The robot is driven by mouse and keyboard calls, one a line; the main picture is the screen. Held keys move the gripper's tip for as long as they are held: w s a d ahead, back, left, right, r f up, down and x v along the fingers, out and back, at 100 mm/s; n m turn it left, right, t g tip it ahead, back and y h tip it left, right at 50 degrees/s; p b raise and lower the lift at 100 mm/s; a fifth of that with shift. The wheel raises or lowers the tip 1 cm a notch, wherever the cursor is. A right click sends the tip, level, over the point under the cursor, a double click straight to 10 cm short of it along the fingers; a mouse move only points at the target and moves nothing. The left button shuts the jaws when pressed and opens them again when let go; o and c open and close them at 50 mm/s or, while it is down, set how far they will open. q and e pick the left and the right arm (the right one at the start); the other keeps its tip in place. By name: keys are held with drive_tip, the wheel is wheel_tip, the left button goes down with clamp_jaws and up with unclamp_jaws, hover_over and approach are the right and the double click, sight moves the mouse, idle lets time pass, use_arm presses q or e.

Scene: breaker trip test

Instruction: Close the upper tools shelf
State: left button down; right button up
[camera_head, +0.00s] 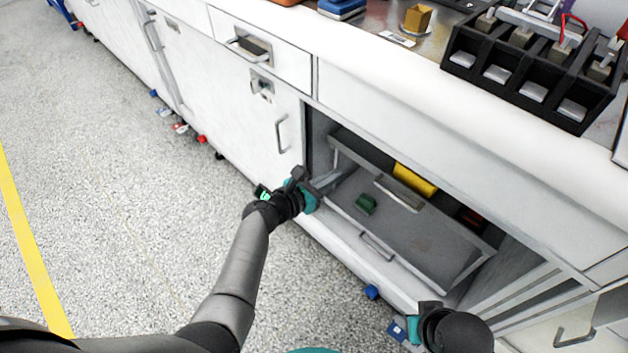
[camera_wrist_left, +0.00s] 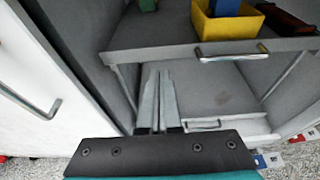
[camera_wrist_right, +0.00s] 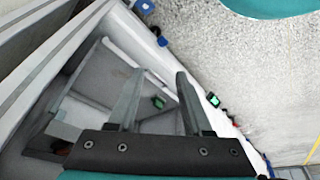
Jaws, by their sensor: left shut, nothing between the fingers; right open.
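The upper tools shelf (camera_head: 480,239) is a grey pull-out in the open cabinet, with a bar handle (camera_head: 400,193) on its front. A yellow bin (camera_head: 415,180) sits on it. In the left wrist view the bin (camera_wrist_left: 212,30) holds something blue, and the shelf's handle (camera_wrist_left: 232,53) lies ahead and right of my fingers. My left gripper (camera_head: 332,180) is shut and empty at the left side of the opening, apart from the handle. My right gripper (camera_head: 408,322) is low at the front right. In the right wrist view its fingers (camera_wrist_right: 158,74) are spread and empty.
A lower shelf (camera_head: 395,228) with a handle (camera_head: 376,246) and a green item (camera_head: 365,203) lies below. The white counter (camera_head: 400,80) overhangs above. A cabinet door with a handle (camera_head: 281,135) stands left.

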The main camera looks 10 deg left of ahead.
use_arm(q)
drive_tip(key=shift+p+v, duration=1.2)
drive_tip(key=shift+v, duration=1.65)
use_arm(e)
wheel_tip(320, 180, down, 6)
drive_tip(key=s, duration=0.2)
drive_tip(key=shift+s+d+r+g, duration=0.2)
drive_tip(key=shift+r+g, duration=0.05)
drive_tip(key=shift+g, duration=0.15)
